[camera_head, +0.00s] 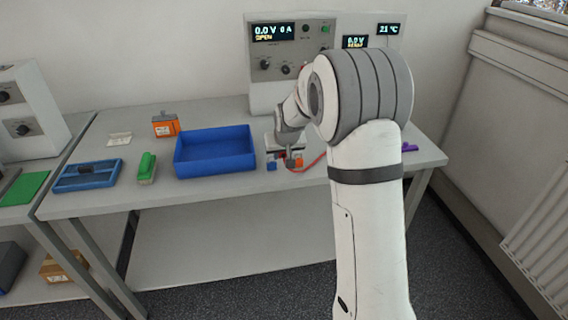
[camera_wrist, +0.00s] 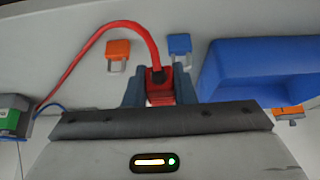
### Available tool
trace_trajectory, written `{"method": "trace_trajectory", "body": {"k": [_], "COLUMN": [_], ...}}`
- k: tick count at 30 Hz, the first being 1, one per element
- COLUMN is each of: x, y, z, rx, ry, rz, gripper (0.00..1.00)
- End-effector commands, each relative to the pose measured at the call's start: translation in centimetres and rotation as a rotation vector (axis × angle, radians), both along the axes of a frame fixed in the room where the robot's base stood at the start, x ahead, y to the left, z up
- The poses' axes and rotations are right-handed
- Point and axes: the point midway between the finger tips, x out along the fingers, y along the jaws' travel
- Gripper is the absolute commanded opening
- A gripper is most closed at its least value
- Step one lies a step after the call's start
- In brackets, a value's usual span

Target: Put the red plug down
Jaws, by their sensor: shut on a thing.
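The red plug (camera_wrist: 158,76) is between the two fingers of my gripper (camera_wrist: 158,90) in the wrist view, and the gripper is shut on it. A red cable (camera_wrist: 118,27) runs from the plug in an arc to the left. The gripper (camera_head: 291,161) is low over the table in the head view, right of the blue bin, and the plug is hard to make out there. An orange padlock-shaped piece (camera_wrist: 118,50) and a blue one (camera_wrist: 180,46) lie beyond the plug on the grey table. I cannot tell whether the plug touches the table.
The blue bin (camera_head: 215,170) stands left of the gripper. The cycler (camera_head: 285,75) is behind, its display reading 0.0 V, 0 A, OPEN. An orange box (camera_head: 165,125), a green brush-like object (camera_head: 147,168) and a blue tray (camera_head: 88,187) are farther left. The front table strip is clear.

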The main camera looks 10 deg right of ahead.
Motion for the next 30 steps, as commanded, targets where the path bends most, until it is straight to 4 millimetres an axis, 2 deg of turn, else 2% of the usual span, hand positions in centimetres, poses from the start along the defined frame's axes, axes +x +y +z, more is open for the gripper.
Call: {"method": "trace_trajectory", "body": {"k": [5,11,28,29,30], "x": [0.0,0.0,0.0,0.0,0.0], "y": [-0.2,-0.2,-0.3,-0.3,-0.4], "z": [-1.4,-4.0,-5.2,-5.2,-5.1], "rx": [0.001,0.0,0.0,0.0,0.0], "ry": [0.001,0.0,-0.003,-0.002,-0.002], "rz": [-0.003,-0.004,-0.006,-0.006,-0.006], "gripper": [0.11,0.11,0.11,0.24,0.27]}}
